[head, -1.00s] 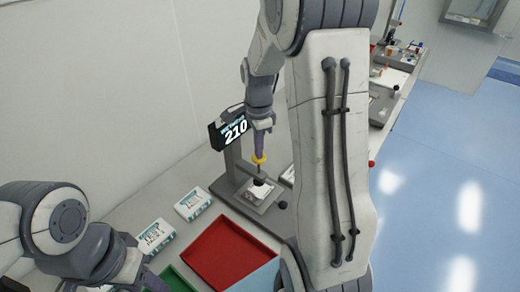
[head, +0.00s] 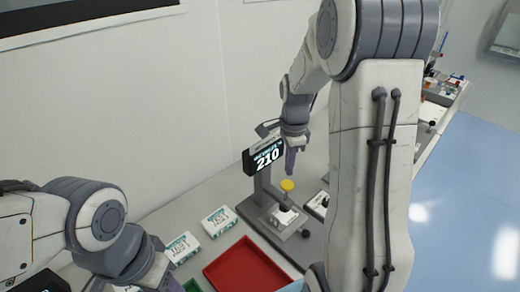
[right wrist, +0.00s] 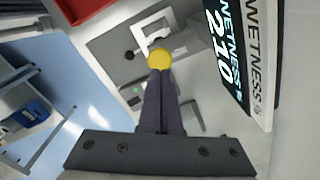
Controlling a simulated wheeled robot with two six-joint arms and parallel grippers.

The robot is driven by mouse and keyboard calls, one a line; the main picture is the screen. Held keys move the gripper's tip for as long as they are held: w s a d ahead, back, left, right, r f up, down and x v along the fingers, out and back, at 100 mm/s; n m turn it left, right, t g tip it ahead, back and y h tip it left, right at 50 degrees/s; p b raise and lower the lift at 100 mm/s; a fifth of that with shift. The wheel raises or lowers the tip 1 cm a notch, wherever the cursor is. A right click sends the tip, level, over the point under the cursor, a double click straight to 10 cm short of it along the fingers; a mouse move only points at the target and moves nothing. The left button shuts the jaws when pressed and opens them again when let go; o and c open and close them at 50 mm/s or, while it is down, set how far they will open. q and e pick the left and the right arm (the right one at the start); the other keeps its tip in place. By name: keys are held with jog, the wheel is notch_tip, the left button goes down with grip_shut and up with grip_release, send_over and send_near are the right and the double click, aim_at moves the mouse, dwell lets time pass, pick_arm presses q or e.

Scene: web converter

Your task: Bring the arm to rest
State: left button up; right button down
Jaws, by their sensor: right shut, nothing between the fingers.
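My right gripper (head: 291,172) is shut and empty, pointing down just above a yellow knob (head: 287,185) with a small gap between them. The knob tops the dark plunger of a grey tester stand that has a display reading 210 (head: 266,157). In the right wrist view my shut right fingers (right wrist: 160,76) point toward the yellow knob (right wrist: 159,59), and the display (right wrist: 227,50) reads "WETNESS 210". My left gripper (head: 163,278) is low at the left, cut by the bottom edge; its jaws are not clear.
A red tray (head: 243,268) lies in front of the stand. White labelled packs (head: 218,221) lie on the bench to its left. A wall is close behind the stand. More lab items (head: 438,85) stand along the bench at the far right.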

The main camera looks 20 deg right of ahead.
jog(key=s+a+n+b, duration=0.2)
jog(key=s+a+n, duration=0.1)
jog(key=a+n, duration=0.4)
jog(key=s+a+n+b, duration=0.3)
jog(key=a+n, duration=0.2)
jog(key=a, duration=0.5)
jog(key=s+a+f+n+b, duration=0.1)
jog(key=s+a+f+n, duration=0.1)
jog(key=s+a+n, duration=0.2)
jog(key=s+a+f+n+y+b, duration=0.1)
jog(key=s+a+n, duration=0.3)
jog(key=s+n, duration=0.7)
jog(key=shift+a+f+n+b, duration=0.3)
jog(key=shift+f+b, duration=0.15)
jog(key=shift+b, duration=0.15)
